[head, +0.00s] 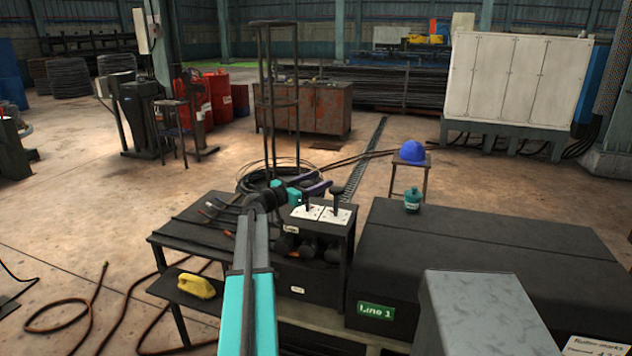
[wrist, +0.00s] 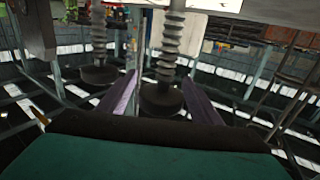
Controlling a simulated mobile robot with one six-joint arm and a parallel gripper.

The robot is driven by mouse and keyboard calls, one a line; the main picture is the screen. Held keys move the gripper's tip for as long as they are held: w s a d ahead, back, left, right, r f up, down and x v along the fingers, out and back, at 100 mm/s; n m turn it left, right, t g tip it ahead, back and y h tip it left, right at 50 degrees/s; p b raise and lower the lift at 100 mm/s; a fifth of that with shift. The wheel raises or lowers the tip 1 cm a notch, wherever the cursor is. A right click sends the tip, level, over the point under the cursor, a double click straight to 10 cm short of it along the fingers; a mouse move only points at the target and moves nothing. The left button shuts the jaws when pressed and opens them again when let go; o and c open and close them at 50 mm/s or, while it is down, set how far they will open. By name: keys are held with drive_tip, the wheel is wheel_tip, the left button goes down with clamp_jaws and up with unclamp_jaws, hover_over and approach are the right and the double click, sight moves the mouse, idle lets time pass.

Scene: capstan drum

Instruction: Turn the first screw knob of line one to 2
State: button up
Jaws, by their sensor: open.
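Two dark screw knobs stand on white marked plates on top of a black box. In the head view, one knob (head: 336,190) stands clear at the right; the other is largely hidden behind my gripper (head: 318,184). The green "Line 1" sign (head: 376,311) is on the long black housing beside the box. In the wrist view, the picture looks inverted, and my gripper (wrist: 160,80) is open with its purple fingers on either side of one round knob (wrist: 162,101) on a ribbed stem. The other knob (wrist: 99,74) is left of the fingers. Contact and the plate numbers cannot be read.
A dark bench (head: 190,238) with rods lies left of the box, with a yellow object (head: 196,286) on its lower shelf. The long black housing (head: 450,240) fills the right side, with a teal jar (head: 412,200) on it. A grey block (head: 480,310) stands front right.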

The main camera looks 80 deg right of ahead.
drive_tip(key=c, duration=1.1)
drive_tip(key=shift+o, duration=0.2)
